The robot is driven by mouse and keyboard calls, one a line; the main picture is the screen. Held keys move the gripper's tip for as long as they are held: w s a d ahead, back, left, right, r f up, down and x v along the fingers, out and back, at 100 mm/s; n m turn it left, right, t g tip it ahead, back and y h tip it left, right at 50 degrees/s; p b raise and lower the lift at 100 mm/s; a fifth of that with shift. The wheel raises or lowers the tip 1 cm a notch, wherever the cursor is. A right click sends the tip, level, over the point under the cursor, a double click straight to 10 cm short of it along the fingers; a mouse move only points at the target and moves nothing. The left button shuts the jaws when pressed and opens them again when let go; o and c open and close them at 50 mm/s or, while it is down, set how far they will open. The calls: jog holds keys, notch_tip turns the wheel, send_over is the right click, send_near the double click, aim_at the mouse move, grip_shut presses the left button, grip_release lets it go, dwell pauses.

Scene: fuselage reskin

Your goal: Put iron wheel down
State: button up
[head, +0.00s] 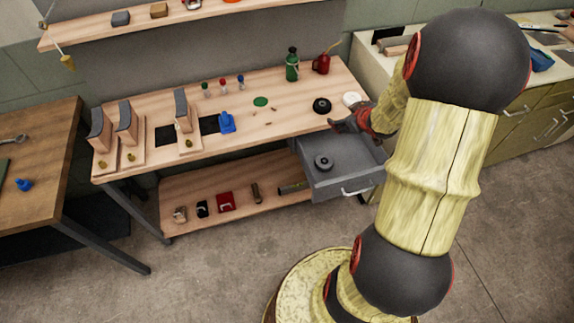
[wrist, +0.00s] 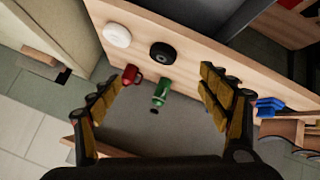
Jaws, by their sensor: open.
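My gripper (head: 338,124) is open and empty above the right end of the workbench, close to the open drawer (head: 347,183). In the wrist view its two fingers (wrist: 160,76) are spread wide with nothing between them. A dark grey wheel (head: 324,162) lies flat in the grey drawer, clear of the gripper. A black wheel (head: 321,105) lies on the bench top, left of a white disc (head: 351,99). The black wheel (wrist: 162,56) and white disc (wrist: 117,35) also show in the wrist view. I cannot tell by material which wheel is iron.
A green bottle (head: 292,65) and red oil can (head: 322,63) stand at the back of the bench (head: 283,118). A blue object (head: 227,122) and several sanding-type blocks (head: 128,122) are further left. The lower shelf (head: 236,186) holds small items. The drawer juts out over the floor.

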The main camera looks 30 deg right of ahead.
jog(key=s+a+r+m+g+h, duration=0.1)
jog(key=s+a+r+m+g, duration=0.15)
jog(key=a+r, duration=1.25)
jog(key=s+a+r+y, duration=0.2)
jog(key=s+a, duration=0.6)
jog(key=a, duration=0.2)
jog(key=s+a+r+g+y, duration=0.1)
jog(key=s+a+r+y, duration=0.1)
jog(key=s+a, duration=0.7)
jog(key=shift+s+a+r+n+y, duration=0.2)
jog(key=shift+a+r+n+y, duration=0.15)
jog(key=shift+a, duration=0.4)
